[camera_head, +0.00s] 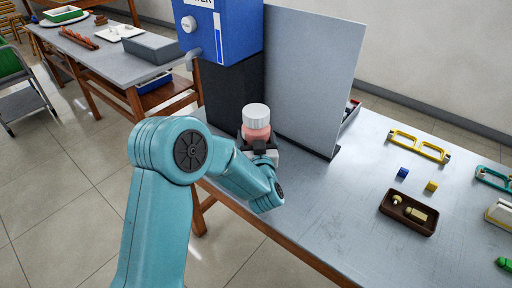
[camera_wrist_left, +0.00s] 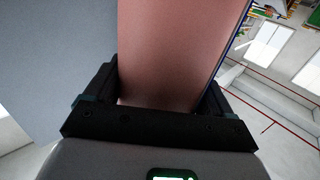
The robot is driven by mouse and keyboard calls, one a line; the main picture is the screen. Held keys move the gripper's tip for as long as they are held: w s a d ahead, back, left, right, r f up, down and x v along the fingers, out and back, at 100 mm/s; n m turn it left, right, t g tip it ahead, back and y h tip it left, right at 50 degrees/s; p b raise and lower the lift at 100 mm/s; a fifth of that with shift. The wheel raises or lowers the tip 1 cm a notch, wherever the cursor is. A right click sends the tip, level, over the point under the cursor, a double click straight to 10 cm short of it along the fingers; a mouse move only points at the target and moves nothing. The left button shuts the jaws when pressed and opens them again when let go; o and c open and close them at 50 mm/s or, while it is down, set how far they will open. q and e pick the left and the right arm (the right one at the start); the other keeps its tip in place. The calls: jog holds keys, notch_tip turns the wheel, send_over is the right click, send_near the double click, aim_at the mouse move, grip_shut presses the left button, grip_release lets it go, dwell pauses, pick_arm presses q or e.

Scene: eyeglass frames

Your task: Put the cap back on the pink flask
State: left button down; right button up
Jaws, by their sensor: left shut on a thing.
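The pink flask (camera_head: 256,133) is upright, with a white-grey cap (camera_head: 257,114) sitting at its top. My left gripper (camera_head: 258,149) is shut around the flask's body, in front of the black stand under the blue dispenser. In the left wrist view the pink flask (camera_wrist_left: 180,50) fills the space between the two dark fingers (camera_wrist_left: 160,100). The cap does not show in that view. I cannot tell whether the flask touches the table, as the gripper hides its base. My right gripper is not in view.
The blue dispenser (camera_head: 222,35) and a grey upright panel (camera_head: 315,75) stand close behind the flask. On the table's right lie a brown tray (camera_head: 408,226), blue (camera_head: 403,172) and yellow (camera_head: 431,186) cubes and a yellow frame (camera_head: 418,146). The middle table surface (camera_head: 330,205) is clear.

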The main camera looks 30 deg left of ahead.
pick_arm(q)
jog(key=shift+r, duration=0.1)
jog(key=shift+w+f, duration=0.1)
jog(key=shift+f, duration=1.85)
grip_release()
jog(key=shift+f, duration=0.2)
jog(key=shift+r, duration=0.25)
jog(key=b+v, duration=0.1)
jog(key=v, duration=1.1)
jog(key=shift+b, duration=0.4)
